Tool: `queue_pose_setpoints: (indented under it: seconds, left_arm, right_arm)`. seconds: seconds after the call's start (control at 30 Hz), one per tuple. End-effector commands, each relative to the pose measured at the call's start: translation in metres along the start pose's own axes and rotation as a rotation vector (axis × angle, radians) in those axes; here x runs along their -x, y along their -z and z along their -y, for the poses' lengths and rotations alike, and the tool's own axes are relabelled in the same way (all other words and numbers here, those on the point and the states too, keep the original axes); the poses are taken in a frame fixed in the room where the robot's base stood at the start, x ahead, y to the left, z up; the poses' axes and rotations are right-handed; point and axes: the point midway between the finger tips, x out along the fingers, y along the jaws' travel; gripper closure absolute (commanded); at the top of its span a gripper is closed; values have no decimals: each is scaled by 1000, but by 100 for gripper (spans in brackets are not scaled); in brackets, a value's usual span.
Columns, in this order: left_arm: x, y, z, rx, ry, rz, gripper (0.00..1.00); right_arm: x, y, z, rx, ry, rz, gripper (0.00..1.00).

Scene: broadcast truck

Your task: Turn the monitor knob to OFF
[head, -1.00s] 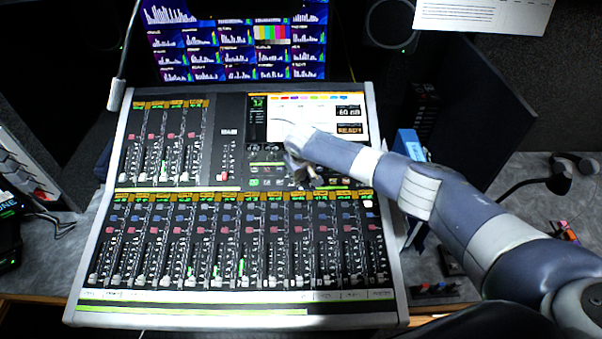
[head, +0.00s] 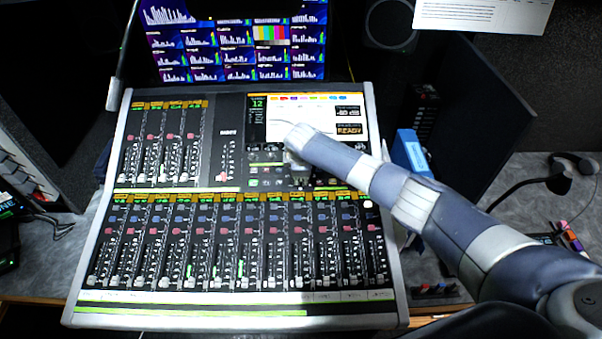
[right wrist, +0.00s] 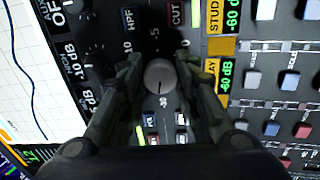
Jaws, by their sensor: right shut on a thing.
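The monitor knob (right wrist: 159,76) is a round grey knob on the mixing console, seen in the right wrist view between my fingers. A dark pointer line on it faces the bottom of that picture, towards a printed scale mark. My right gripper (right wrist: 163,82) is shut on the knob, one finger on each side. In the head view my right gripper (head: 298,178) is over the console's upper right control section, below the screen, and my arm hides the knob. My left gripper is not in view.
The mixing console (head: 240,309) has many faders and small buttons around the gripper. Its screen (head: 345,105) shows READY. A wall of monitors (head: 240,45) stands behind. A blue box (head: 408,152) is right of the console, and a black headset (head: 562,178) lies farther right.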

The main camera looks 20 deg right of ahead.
Motion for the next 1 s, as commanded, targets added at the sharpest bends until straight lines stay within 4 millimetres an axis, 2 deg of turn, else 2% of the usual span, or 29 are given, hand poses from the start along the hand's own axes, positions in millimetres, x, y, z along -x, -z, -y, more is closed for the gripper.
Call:
queue_pose_setpoints:
  seconds: [0.7,1.0]
  left_arm:
    - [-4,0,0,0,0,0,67]
    - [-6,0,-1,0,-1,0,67]
  right_arm:
    - [0,1,-1,673,-3,-2,95]
    - [0,1,-1,878,-4,-3,95]
